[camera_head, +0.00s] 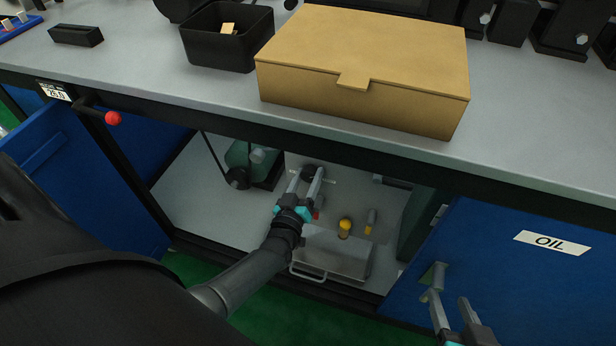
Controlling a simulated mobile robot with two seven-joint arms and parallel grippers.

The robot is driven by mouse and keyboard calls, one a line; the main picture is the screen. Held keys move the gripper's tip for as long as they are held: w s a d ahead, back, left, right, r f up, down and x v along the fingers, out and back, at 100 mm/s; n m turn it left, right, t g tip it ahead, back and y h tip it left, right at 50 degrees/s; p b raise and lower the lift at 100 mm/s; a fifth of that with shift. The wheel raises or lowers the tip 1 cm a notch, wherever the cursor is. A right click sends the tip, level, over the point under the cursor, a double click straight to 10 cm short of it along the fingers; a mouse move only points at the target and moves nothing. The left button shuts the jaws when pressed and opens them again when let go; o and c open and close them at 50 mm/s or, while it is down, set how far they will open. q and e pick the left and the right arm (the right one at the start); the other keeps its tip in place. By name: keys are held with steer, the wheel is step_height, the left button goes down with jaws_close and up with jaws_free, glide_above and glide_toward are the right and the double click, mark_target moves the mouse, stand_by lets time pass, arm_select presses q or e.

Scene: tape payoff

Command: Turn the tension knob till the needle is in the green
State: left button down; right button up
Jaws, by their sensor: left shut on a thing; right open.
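My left gripper (306,174) reaches into the open cabinet under the bench. Its fingers are shut on a dark round knob (313,168) at the back of the cabinet. The fingers partly cover the knob, and I cannot read any marking on it. I cannot make out a needle or a green zone in this view. My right gripper (449,297) is open and empty at the lower right, in front of the blue door marked OIL (490,262).
A green motor-like unit (240,156) stands left in the cabinet. A metal tray (325,255) and small yellow-marked parts (345,226) lie near the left gripper. A lever with a red ball (113,118) juts from the bench edge. A cardboard box (365,60) sits above.

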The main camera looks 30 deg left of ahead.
arm_select(q)
steer(key=shift+n, duration=0.6)
arm_select(e)
steer(key=shift+s+a+f, duration=0.1)
steer(key=shift+a+f, duration=0.05)
steer(key=shift+a, duration=0.05)
arm_select(q)
steer(key=shift+c, duration=1.3)
jaws_free()
arm_select(e)
steer(key=shift+d, duration=0.1)
arm_select(q)
steer(key=shift+p+v, duration=0.5)
steer(key=shift+v, duration=0.65)
steer(key=p+v, duration=0.3)
steer(key=v, duration=1)
steer(key=shift+d+p, duration=0.15)
steer(key=shift+p, duration=0.2)
arm_select(e)
steer(key=s+d+f+g+h, duration=0.2)
steer(key=s+d+g+h, duration=0.1)
steer(key=s+d+g, duration=0.2)
steer(key=shift+d+f+m+g, duration=0.25)
steer(key=shift+d+g, duration=0.25)
steer(key=shift+d, duration=0.4)
